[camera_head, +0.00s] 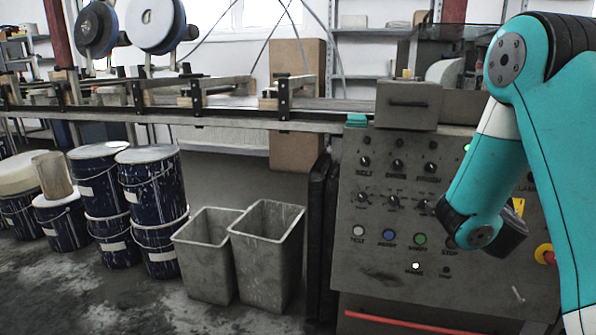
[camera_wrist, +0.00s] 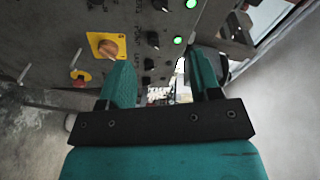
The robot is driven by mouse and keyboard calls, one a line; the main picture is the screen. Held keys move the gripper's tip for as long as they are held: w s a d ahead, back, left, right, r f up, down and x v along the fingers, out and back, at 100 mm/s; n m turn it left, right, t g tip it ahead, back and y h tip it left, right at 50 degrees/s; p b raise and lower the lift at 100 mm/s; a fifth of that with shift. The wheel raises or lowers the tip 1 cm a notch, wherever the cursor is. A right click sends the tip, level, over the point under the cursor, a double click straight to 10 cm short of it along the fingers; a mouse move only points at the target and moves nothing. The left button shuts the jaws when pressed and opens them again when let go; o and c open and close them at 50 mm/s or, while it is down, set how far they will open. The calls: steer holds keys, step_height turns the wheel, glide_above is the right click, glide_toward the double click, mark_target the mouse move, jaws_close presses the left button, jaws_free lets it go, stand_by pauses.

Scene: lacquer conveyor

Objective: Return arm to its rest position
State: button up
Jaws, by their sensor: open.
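My arm shows in teal and white at the right of the head view, bent downward in front of the control panel (camera_head: 375,235). The dark end of the arm (camera_head: 512,237) hangs near the panel's right part, and its fingers are hard to make out there. In the wrist view my gripper (camera_wrist: 165,85) has its two teal fingers apart with nothing between them. The panel (camera_wrist: 60,25) with a yellow-backed rotary switch (camera_wrist: 108,48), black knobs and green lights shows beyond the fingers.
Two grey bins (camera_head: 268,255) stand on the floor left of the panel. Several dark blue paint cans (camera_head: 150,185) stand further left. A conveyor (camera_head: 210,118) runs along the back. A red bar (camera_head: 405,322) crosses low before the panel. A red knob (camera_head: 545,254) sits at its right.

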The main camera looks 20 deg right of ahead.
steer(key=s+a+f+n+g+y, duration=0.15)
steer(key=a+n+y, duration=0.3)
steer(key=a, duration=0.45)
steer(key=s+a+f+n+g+y, duration=0.1)
steer(key=s+a+n+g+y, duration=0.3)
steer(key=a, duration=0.5)
steer(key=s+a+f+n+g+y, duration=0.1)
steer(key=s+a+n+g+y, duration=0.3)
steer(key=a, duration=0.6)
steer(key=s+a+r+n+g+y, duration=0.1)
steer(key=s+a+r+n+g, duration=0.15)
steer(key=s+a+n, duration=0.45)
steer(key=s+a+r+n+g+y, duration=0.1)
steer(key=s+a+r+n+y, duration=0.15)
steer(key=s+a+n, duration=0.55)
step_height(320, 180, up, 28)
steer(key=w+d+n+p, duration=0.1)
steer(key=d+p, duration=0.1)
steer(key=p, duration=2.6)
steer(key=shift+w+d+r+h+p, duration=0.2)
steer(key=shift+w+d+h+p, duration=0.1)
steer(key=shift+d+h+p, duration=0.1)
